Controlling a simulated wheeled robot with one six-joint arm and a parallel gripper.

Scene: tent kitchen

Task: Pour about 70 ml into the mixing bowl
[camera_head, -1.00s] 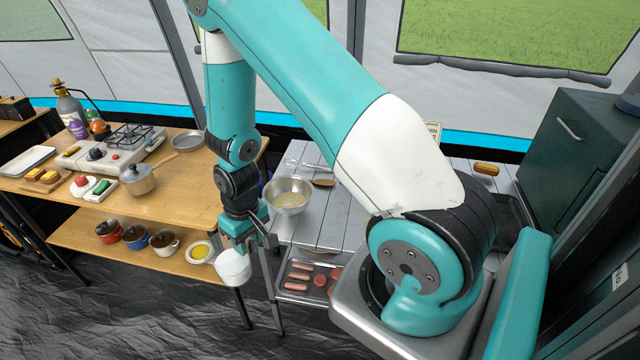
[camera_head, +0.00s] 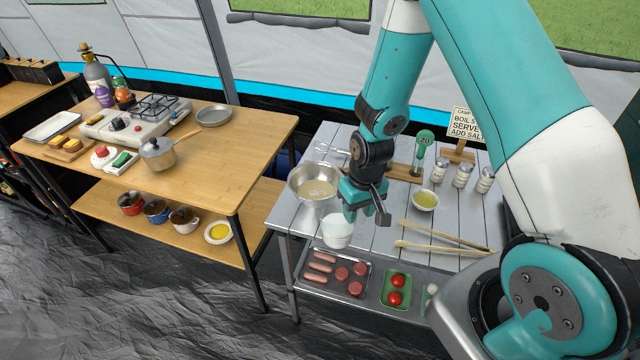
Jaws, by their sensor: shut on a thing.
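The metal mixing bowl (camera_head: 302,192) stands at the left end of the grey slatted table and has pale cream liquid in it. My gripper (camera_head: 352,214) is at the bowl's lower right in the head view. It is shut on a white cup (camera_head: 337,232), which looks about upright. The cup appears in front and to the right of the bowl, near the table's front edge, and not over the bowl's opening. The cup's contents cannot be made out, and my gripper partly covers its rim.
On the grey table (camera_head: 381,239) are a small bowl of yellowish liquid (camera_head: 425,200), wooden tongs (camera_head: 440,248), several shakers (camera_head: 462,174), a green "20" marker (camera_head: 424,140) and a sign (camera_head: 463,130). Below are a sausage tray (camera_head: 333,275) and tomatoes (camera_head: 394,290).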

